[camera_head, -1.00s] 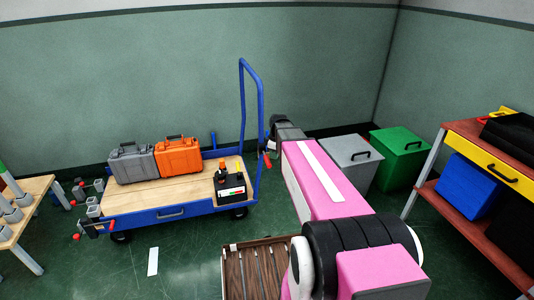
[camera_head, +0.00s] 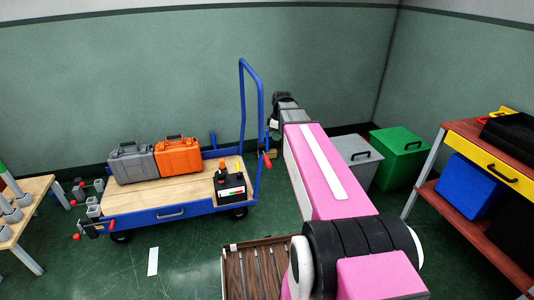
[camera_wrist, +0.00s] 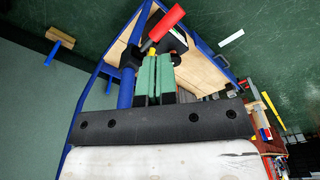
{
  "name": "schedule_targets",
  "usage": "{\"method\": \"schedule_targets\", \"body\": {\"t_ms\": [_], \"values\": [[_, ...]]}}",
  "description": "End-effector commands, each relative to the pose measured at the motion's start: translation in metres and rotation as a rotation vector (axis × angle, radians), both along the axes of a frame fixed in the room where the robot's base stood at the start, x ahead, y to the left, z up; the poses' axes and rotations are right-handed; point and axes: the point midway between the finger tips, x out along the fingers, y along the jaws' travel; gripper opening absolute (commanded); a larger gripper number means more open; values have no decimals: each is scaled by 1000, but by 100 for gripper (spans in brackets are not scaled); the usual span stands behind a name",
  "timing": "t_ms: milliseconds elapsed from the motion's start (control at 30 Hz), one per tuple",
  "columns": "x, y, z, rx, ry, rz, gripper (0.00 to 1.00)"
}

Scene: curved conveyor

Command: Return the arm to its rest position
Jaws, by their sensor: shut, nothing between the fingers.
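My gripper (camera_wrist: 154,76) shows in the wrist view with its green fingers shut together and nothing between them. In the head view my pink and black arm stretches away from the camera, and its dark wrist end (camera_head: 283,106) is just right of the cart's blue handle. The fingers are hard to make out there. In the wrist view the blue cart's wooden deck (camera_wrist: 203,73) lies beyond the fingers. A red lever (camera_wrist: 167,22) appears past the fingertips, and a blue post (camera_wrist: 126,88) stands just left of them.
The blue cart (camera_head: 175,213) carries a grey case (camera_head: 132,164), an orange case (camera_head: 178,157) and a black device (camera_head: 229,184). Grey (camera_head: 352,155) and green (camera_head: 399,154) boxes stand behind my arm, with a workbench (camera_head: 458,215) at right. A slatted wooden tray (camera_head: 232,277) is below.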

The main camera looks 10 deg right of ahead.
Motion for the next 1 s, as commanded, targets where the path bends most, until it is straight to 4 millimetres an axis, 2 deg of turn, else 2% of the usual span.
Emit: {"method": "schedule_targets", "body": {"t_ms": [367,467,567,800,1000], "values": [[-1,0,1,0,2,-2,0],[-9,2,-6,-1,7,-36,0],[-29,8,-21,-4,21,-127,0],[-107,27,-79,-23,64,-532,0],[-165,38,-114,-41,83,-855,0]]}}
